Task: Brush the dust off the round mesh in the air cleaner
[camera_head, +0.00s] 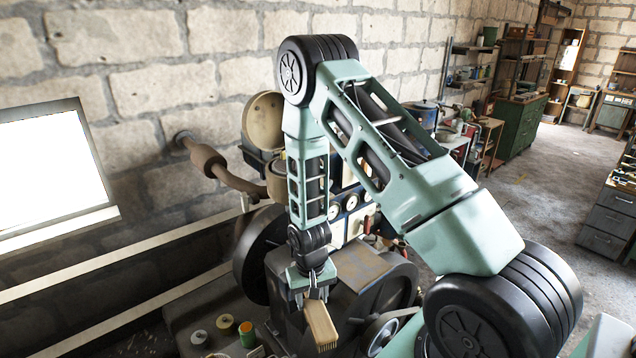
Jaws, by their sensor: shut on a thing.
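My gripper (315,294) is low in the middle of the picture, pointing down. It is shut on a wooden brush (321,325), whose bristle end hangs down in front of the grey engine body. A round tan disc (263,120) stands tilted up against the wall side, behind my arm; it looks like the raised lid of the air cleaner. Below it a brownish round pot (276,181), probably the air cleaner, is partly covered by my arm. I cannot see the round mesh or any dust on it. The brush is well below and apart from the pot.
The grey engine (366,283) has a dark flywheel (252,256) at left and a handwheel (381,333) at right. A rusty pipe (222,171) runs to the wall. Open floor lies at right.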

